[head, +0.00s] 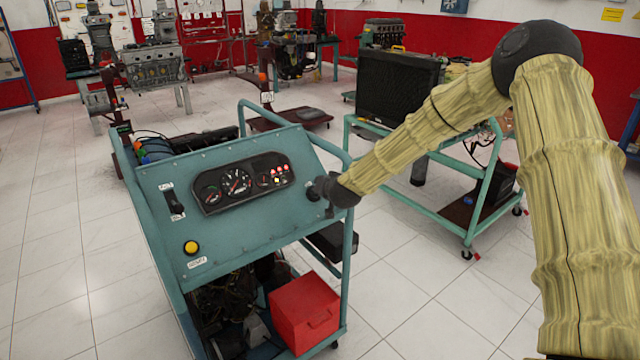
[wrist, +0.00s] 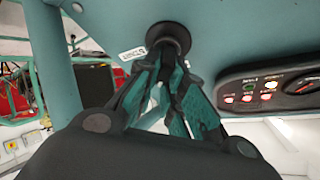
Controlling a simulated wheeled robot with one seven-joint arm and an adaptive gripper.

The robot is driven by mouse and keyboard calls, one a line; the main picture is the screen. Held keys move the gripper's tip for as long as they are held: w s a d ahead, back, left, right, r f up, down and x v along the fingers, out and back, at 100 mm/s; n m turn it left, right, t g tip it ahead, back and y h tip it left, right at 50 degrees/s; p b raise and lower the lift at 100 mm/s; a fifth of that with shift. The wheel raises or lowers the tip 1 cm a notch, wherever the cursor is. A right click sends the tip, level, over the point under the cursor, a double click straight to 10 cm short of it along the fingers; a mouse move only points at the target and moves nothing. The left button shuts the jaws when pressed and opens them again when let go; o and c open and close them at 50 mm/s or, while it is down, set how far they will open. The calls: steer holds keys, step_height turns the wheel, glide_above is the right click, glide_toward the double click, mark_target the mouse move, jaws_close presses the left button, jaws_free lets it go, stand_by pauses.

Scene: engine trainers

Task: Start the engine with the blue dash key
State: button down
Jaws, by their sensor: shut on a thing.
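The teal dash panel (head: 235,215) of the engine trainer faces me in the head view. My gripper (head: 318,190) is at the panel's right edge, beside the gauge cluster. In the wrist view the fingertips of my gripper (wrist: 169,66) are shut at the round black ignition switch (wrist: 172,38), where the dash key sits. The key is mostly hidden between the fingertips, and its blue colour cannot be made out clearly. A white START label (wrist: 132,53) is beside the switch. The gauge cluster (head: 243,183) has red and yellow lamps lit, also visible in the wrist view (wrist: 268,89).
A yellow button (head: 191,247) and a black lever switch (head: 174,203) are on the panel's left. A tube rail (head: 300,122) runs behind the panel. A red box (head: 304,312) sits below. A radiator trainer cart (head: 400,200) stands to the right, with tiled floor between.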

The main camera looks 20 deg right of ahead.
steer(key=m+g+h+p, duration=0.1)
steer(key=m+p, duration=0.1)
steer(key=m, duration=0.2)
steer(key=shift+d, duration=0.1)
steer(key=shift+s+f+m+g+h+p, duration=0.15)
steer(key=shift+m+g+h+p, duration=0.25)
steer(key=shift+m+p, duration=0.45)
steer(key=shift+s+f+m+g+h+p, duration=0.1)
steer(key=shift+m+g+h+p, duration=0.3)
steer(key=shift+m, duration=0.75)
steer(key=c, duration=1.5)
jaws_free()
steer(key=shift+w, duration=0.1)
steer(key=shift+f, duration=0.1)
steer(key=shift+d, duration=0.1)
steer(key=shift+s+r, duration=0.2)
steer(key=shift+r, duration=0.05)
steer(key=v, duration=1.1)
steer(key=shift+s, duration=0.1)
